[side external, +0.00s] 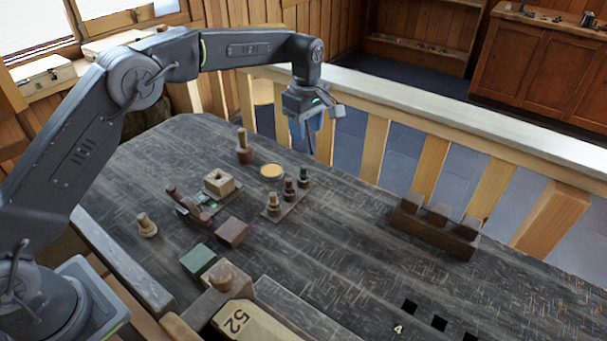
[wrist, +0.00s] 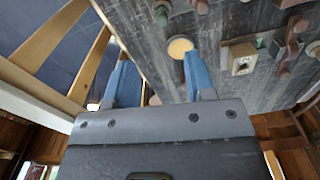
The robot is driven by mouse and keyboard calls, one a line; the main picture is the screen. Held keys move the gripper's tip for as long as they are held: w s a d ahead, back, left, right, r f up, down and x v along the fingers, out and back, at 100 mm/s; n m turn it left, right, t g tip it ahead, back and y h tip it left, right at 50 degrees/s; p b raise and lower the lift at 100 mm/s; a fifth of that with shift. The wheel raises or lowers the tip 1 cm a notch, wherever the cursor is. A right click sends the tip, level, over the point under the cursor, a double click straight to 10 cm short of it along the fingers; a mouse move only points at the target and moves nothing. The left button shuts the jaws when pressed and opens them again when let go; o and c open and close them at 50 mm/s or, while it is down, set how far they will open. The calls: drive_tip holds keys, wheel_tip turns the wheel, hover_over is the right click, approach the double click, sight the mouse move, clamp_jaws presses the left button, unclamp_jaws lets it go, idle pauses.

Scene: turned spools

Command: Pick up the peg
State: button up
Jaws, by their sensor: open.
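Several turned pegs stand on the dark table, and I cannot tell which one the task means. A light one (side external: 147,226) stands alone at the left. Another tan one (side external: 242,140) is upright on a dark red block (side external: 244,157) at the back. Three more, one tan (side external: 272,204), one dark brown (side external: 289,189) and one green (side external: 304,176), stand in a row on a small board. My gripper (side external: 311,150) is open and empty, held above the table's back edge, apart from all of them. Its two blue fingers also show in the wrist view (wrist: 158,58).
A yellow disc (side external: 271,171), a block with a hole (side external: 219,183), a red block (side external: 232,232) and a green block (side external: 198,260) lie nearby. A dark rack (side external: 437,230) stands at right. A railing (side external: 430,118) runs behind.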

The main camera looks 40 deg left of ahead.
sight(303, 167)
wheel_tip(303, 167, down, 8)
drive_tip(key=shift+r, duration=0.1)
drive_tip(key=shift+s+a+f, duration=0.1)
drive_tip(key=shift+a+f, duration=0.05)
drive_tip(key=shift+f, duration=1.25)
drive_tip(key=shift+s+a+f, duration=0.1)
drive_tip(key=shift+a+f, duration=0.05)
drive_tip(key=shift+f, duration=1.2)
drive_tip(key=shift+w, duration=0.1)
drive_tip(key=c, duration=0.9)
drive_tip(key=shift+r, duration=0.1)
